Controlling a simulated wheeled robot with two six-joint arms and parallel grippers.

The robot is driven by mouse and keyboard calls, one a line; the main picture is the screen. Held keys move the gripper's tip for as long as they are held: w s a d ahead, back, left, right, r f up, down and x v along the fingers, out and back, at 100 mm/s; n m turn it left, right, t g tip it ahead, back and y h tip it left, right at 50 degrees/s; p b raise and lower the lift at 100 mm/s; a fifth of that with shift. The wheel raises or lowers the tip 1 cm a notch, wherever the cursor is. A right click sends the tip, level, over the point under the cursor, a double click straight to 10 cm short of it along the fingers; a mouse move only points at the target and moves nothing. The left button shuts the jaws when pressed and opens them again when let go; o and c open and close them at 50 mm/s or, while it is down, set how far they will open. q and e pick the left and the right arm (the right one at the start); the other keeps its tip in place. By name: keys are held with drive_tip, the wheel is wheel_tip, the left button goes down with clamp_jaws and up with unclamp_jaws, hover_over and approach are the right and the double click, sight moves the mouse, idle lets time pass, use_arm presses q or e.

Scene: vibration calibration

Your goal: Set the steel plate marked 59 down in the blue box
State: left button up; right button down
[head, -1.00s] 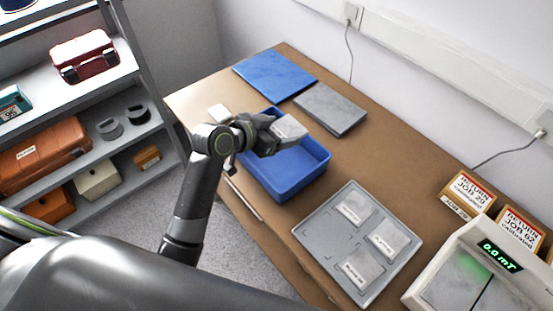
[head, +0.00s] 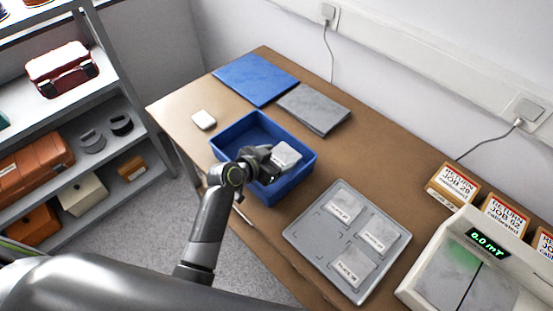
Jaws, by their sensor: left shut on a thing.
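A blue box (head: 232,133) stands open on the wooden table. My left gripper (head: 268,158) is shut on a pale steel plate (head: 286,157) and holds it over the right part of the box. The gripper and plate hide part of the box's inside. Any number on the held plate is not readable here. I cannot tell whether the plate touches the box. My right gripper is not in view.
A grey tray (head: 319,239) with several labelled plates lies in front. A blue mat (head: 255,79), a grey slab (head: 313,108) and a small white block (head: 203,120) lie behind. A meter reading 0.0 mT (head: 487,243) and return boxes (head: 451,186) stand right. Shelves are left.

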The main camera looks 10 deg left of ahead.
use_arm(q)
drive_tip(key=shift+f, duration=0.45)
drive_tip(key=shift+f+b, duration=0.5)
drive_tip(key=shift+f, duration=0.15)
drive_tip(key=o, duration=1.4)
drive_tip(key=shift+o, duration=0.2)
